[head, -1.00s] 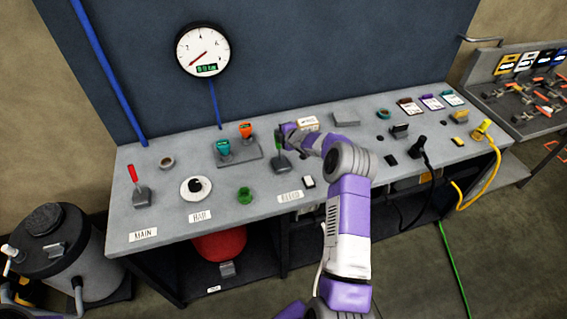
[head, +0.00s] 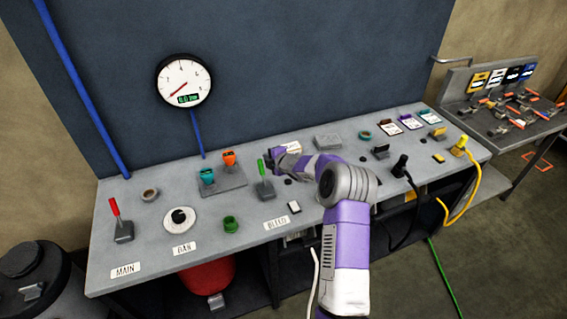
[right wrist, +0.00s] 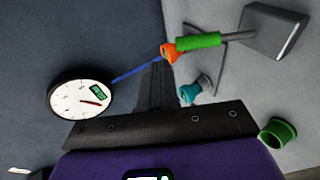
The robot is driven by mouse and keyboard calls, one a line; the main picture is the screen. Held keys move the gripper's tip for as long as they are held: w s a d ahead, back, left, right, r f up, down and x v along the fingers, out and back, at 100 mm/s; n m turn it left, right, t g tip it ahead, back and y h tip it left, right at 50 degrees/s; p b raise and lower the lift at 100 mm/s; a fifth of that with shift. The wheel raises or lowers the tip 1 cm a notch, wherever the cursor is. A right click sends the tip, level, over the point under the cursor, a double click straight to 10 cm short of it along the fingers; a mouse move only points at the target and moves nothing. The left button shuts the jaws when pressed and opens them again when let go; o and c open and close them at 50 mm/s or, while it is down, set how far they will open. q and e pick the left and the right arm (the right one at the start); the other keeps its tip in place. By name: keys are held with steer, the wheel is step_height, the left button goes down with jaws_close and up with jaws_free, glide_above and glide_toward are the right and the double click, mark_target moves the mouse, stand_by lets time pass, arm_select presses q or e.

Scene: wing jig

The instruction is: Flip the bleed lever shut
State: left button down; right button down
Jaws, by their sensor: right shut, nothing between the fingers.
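The bleed lever (head: 262,168) has a green handle on a grey base and stands roughly upright behind the BLEED label (head: 276,223). In the right wrist view the green handle (right wrist: 198,41) and its base (right wrist: 272,32) are at the upper right. My right gripper (head: 270,154) is shut and empty, just right of and behind the handle's top in the head view. In the right wrist view its dark fingers (right wrist: 155,88) are together, apart from the handle in the picture; contact is not clear. My left gripper is out of view.
A red-handled MAIN lever (head: 115,208), a BAR dial (head: 180,219) and a green ring (head: 230,223) are to the left. Teal (head: 207,176) and orange (head: 229,158) valves stand behind. A gauge (head: 184,82) hangs on the wall panel.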

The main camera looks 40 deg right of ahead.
steer(key=s+r, duration=0.5)
steer(key=s, duration=0.1)
steer(key=shift+s+a+r, duration=0.15)
steer(key=shift+a+r, duration=0.05)
steer(key=shift+a, duration=0.15)
